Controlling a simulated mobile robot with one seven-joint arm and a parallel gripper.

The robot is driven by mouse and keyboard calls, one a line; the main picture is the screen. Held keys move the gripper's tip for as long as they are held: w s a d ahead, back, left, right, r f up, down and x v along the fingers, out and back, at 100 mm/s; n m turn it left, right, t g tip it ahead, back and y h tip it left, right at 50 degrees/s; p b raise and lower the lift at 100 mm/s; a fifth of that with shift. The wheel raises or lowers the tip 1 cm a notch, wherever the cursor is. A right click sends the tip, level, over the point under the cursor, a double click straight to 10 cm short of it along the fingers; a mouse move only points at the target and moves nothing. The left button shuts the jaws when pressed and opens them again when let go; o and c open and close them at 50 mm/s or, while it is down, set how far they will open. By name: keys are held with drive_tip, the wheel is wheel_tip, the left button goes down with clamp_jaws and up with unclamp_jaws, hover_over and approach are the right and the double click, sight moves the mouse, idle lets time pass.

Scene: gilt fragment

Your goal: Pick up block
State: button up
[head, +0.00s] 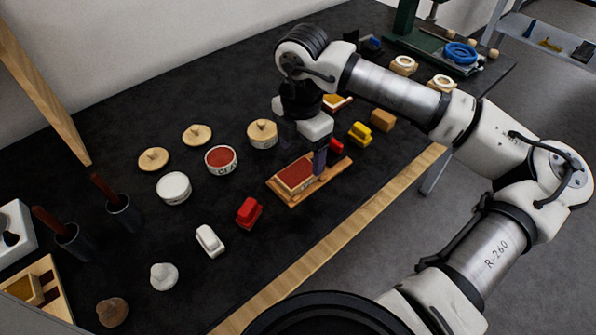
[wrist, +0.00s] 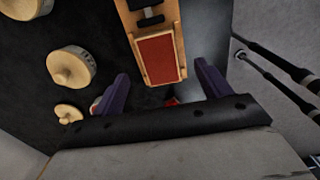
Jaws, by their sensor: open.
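A red-topped block (head: 296,175) with pale sides lies on a small wooden board (head: 325,182) near the table's front edge. A plain tan block (head: 382,120) stands farther right; which one the task means is unclear. My gripper (head: 304,150) is open and points down just over the back of the board. In the wrist view, a long wooden piece with a red face (wrist: 157,58) lies ahead of the gap between my purple fingers (wrist: 160,88). Nothing shows held between them. My gripper and arm hide part of the table behind.
Red (head: 249,212), white (head: 210,240) and yellow (head: 360,133) small pieces stand around on the dark table (head: 110,225). An open pot with red contents (head: 221,160) and lidded pots stand left of the gripper. A wooden strip (head: 345,235) edges the front.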

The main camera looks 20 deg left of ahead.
sight(300, 171)
drive_tip(key=shift+a+f+p, duration=0.1)
drive_tip(key=shift+f+p, duration=1.05)
drive_tip(key=shift+f, duration=1.85)
drive_tip(key=shift+c, duration=0.2)
drive_tip(key=c, duration=1)
drive_tip(key=shift+c, duration=0.2)
wheel_tip(300, 171, up, 9)
drive_tip(key=b, duration=0.3)
drive_tip(key=shift+f, duration=0.2)
drive_tip(key=shift+s+r, duration=0.2)
drive_tip(key=shift+r, duration=0.25)
